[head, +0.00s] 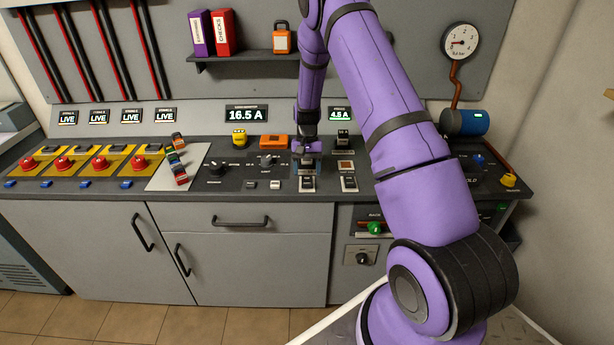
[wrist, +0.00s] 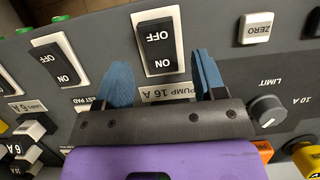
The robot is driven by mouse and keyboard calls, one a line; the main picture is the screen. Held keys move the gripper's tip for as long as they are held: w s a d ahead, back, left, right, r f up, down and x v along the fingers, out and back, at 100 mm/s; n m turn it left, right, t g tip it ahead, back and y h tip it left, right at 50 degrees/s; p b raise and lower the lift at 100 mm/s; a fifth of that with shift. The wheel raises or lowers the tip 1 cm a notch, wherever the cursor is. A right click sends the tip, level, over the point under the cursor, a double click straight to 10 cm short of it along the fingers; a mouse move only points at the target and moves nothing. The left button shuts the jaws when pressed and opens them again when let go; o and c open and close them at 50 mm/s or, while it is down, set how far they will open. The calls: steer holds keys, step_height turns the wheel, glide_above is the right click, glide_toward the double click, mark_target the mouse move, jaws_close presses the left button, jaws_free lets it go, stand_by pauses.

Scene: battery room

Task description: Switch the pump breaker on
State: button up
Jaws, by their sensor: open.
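The pump breaker (wrist: 156,46) is a black rocker in a white frame, marked OFF and ON, with a "PUMP 16 A" label (wrist: 168,91) beside its ON end. In the head view the breaker (head: 307,183) is on the console just in front of my gripper (head: 307,166). In the wrist view my gripper (wrist: 162,66) is open, its two blue fingers on either side of the breaker's ON end, with nothing between them but the panel and switch. I cannot tell whether the fingers touch the panel, nor which way the rocker is tilted.
A similar breaker (wrist: 58,62) sits close beside it; it also shows in the head view (head: 348,183). A ZERO button (wrist: 257,28) and a LIMIT knob (wrist: 267,110) are on the other side. Red emergency buttons (head: 100,162) line the console's left. A gauge (head: 460,41) hangs at right.

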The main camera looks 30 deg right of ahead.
steer(key=v, duration=0.8)
steer(key=shift+r, duration=0.15)
steer(key=s+a+r+n+t, duration=0.1)
steer(key=s+a+r, duration=0.25)
steer(key=r, duration=0.45)
steer(key=s+a+r+n+t+h, duration=0.1)
steer(key=s+a+r+t, duration=0.15)
steer(key=s+r, duration=0.45)
steer(key=s+a+r+n, duration=0.15)
steer(key=a+r, duration=0.25)
steer(key=r, duration=0.6)
steer(key=s+a+r+n+t, duration=0.1)
steer(key=s+a+r+t, duration=0.1)
steer(key=s, duration=1)
steer(key=s+a+r+n+t+h, duration=0.1)
steer(key=s+a+r, duration=0.4)
steer(key=s, duration=0.7)
steer(key=shift+s+n+t, duration=0.3)
steer(key=shift+n+t, duration=0.35)
steer(key=shift+t, duration=0.4)
